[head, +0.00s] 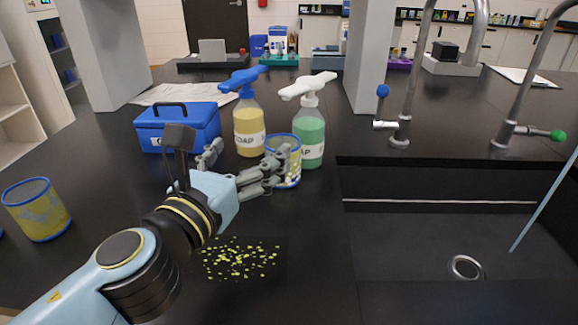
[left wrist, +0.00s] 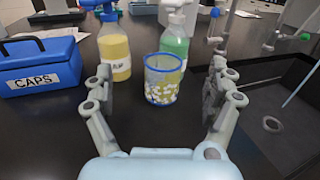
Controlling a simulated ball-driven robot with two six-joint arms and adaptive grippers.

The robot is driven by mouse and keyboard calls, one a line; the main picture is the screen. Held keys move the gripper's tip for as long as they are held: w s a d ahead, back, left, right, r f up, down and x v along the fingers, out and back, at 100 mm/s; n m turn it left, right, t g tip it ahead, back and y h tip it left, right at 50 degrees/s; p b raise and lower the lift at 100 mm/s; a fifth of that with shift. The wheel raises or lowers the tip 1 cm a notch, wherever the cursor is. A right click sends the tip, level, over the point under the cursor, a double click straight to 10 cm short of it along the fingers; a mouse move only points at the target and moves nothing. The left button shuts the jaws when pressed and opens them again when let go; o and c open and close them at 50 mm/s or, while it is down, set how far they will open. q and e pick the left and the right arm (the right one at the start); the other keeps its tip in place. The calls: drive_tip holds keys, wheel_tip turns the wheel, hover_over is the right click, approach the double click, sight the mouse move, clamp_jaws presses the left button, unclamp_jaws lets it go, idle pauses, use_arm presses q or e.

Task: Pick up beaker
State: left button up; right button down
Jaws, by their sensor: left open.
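A clear beaker (head: 287,181) with a blue rim and blue base stands upright on the black counter, with white and yellowish bits inside. It also shows in the left wrist view (left wrist: 161,80), centred between the two fingers. My left gripper (head: 243,160) is open. One of its fingers partly covers the beaker in the head view. I see no finger clearly touching it. A second blue-rimmed beaker (head: 38,208), with yellowish contents, stands at the far left of the counter. My right gripper is not in view.
Soap bottles with a yellow body (head: 249,128) and a green body (head: 310,135) stand close behind the beaker. A blue caps box (head: 178,128) is behind my gripper. Yellow-green specks (head: 240,260) lie in front. A sink (head: 440,240) with taps is at right.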

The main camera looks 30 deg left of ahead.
use_arm(q)
drive_tip(key=f+b, duration=0.2)
drive_tip(key=f, duration=0.1)
drive_tip(key=f+b, duration=0.2)
drive_tip(key=shift+w+f, duration=0.15)
drive_tip(key=shift+w, duration=0.1)
drive_tip(key=shift+f+b, duration=0.6)
drive_tip(key=p+x, duration=0.1)
drive_tip(key=x, duration=0.4)
drive_tip(key=shift+p, duration=0.4)
drive_tip(key=x, duration=0.5)
drive_tip(key=shift+d+f+p, duration=0.25)
drive_tip(key=shift+d+p, duration=0.05)
drive_tip(key=shift+d, duration=0.1)
drive_tip(key=shift+w+a, duration=0.15)
drive_tip(key=shift+w, duration=0.35)
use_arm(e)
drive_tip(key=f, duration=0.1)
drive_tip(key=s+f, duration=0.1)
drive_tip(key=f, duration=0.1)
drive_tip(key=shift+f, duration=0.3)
use_arm(q)
drive_tip(key=shift+s, duration=0.1)
drive_tip(key=c, duration=1.1)
